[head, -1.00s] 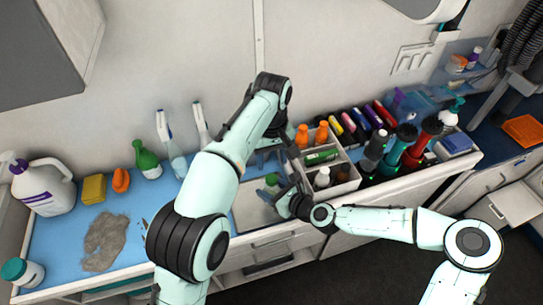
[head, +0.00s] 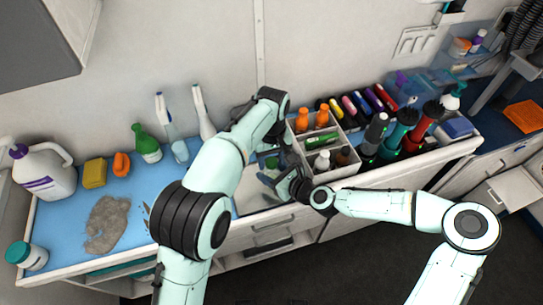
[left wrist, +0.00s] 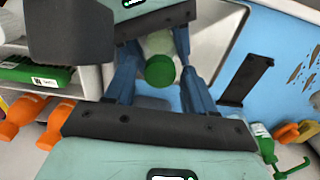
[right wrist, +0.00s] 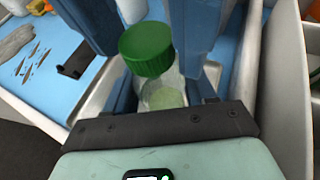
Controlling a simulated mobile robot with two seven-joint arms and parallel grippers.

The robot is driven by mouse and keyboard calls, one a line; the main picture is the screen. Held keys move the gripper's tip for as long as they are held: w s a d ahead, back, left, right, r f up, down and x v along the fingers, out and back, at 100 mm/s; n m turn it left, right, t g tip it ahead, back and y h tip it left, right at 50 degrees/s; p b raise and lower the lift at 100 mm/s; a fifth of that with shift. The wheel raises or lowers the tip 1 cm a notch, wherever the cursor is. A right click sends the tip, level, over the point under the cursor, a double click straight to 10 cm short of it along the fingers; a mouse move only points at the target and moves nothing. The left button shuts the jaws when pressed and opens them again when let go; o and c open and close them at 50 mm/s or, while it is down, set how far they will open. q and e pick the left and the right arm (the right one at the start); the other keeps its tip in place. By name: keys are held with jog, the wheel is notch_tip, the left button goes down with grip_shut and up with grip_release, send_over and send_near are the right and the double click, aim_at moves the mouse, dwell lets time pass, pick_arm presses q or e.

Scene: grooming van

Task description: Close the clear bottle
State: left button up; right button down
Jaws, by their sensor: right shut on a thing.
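The clear bottle (right wrist: 187,85) shows in the right wrist view between the blue fingers of my right gripper (right wrist: 150,30), which is shut on it. A green screw cap (right wrist: 147,50) is at the bottle; whether it is seated on the neck I cannot tell. In the left wrist view the cap (left wrist: 160,72) faces the camera with the clear bottle body (left wrist: 158,42) behind it. My left gripper (left wrist: 158,62) has its fingers on either side of the cap, with narrow gaps showing. In the head view the green cap (head: 271,162) shows between both grippers, and the arms hide most of the bottle.
A white divided caddy (head: 335,170) with bottles stands right beside the grippers. Grooming tools (head: 404,128) stand farther right. A white jug (head: 45,175), yellow sponge (head: 95,173) and green spray bottle (head: 147,145) are at left. A grey fur patch (head: 106,225) lies on the blue counter.

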pick_arm(q)
grip_shut()
jog(key=m, duration=0.8)
jog(key=shift+o, duration=1.3)
grip_release()
jog(key=shift+r, duration=2.25)
jog(key=shift+c, duration=0.3)
